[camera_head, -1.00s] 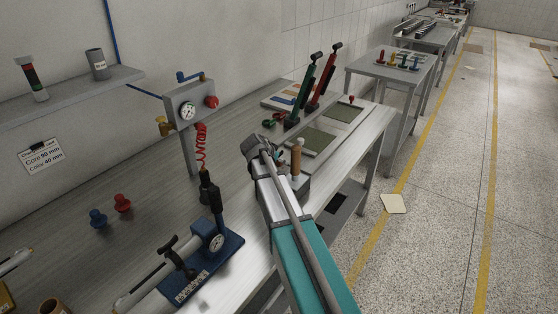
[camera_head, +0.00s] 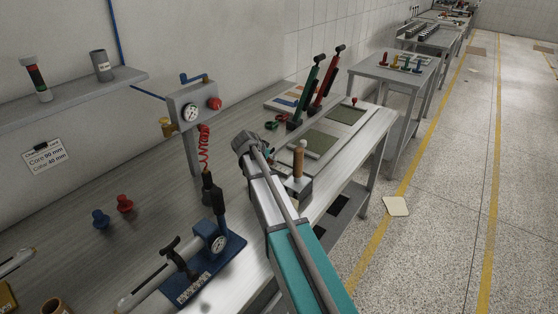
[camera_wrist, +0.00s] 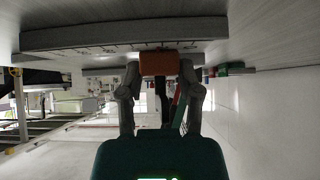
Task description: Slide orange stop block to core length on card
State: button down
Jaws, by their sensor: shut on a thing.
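The orange stop block (camera_wrist: 158,64) shows in the wrist view, between the two fingertips of my gripper (camera_wrist: 158,74). My gripper is shut on it. The block sits against a long grey bar (camera_wrist: 75,39) that has small dark marks along its edge. In the head view my arm reaches over the bench, and its end hides the block and the fingers. The white card (camera_head: 44,157) hangs on the wall at the left and reads core 90 mm, with a second line of 40 mm.
A wooden-handled tool (camera_head: 298,160) is close right of my arm. Green and red levers (camera_head: 322,80) stand behind.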

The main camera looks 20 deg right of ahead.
jog(key=shift+w+a, duration=0.45)
jog(key=shift+w, duration=0.2)
jog(key=shift+c, duration=1.4)
grip_release()
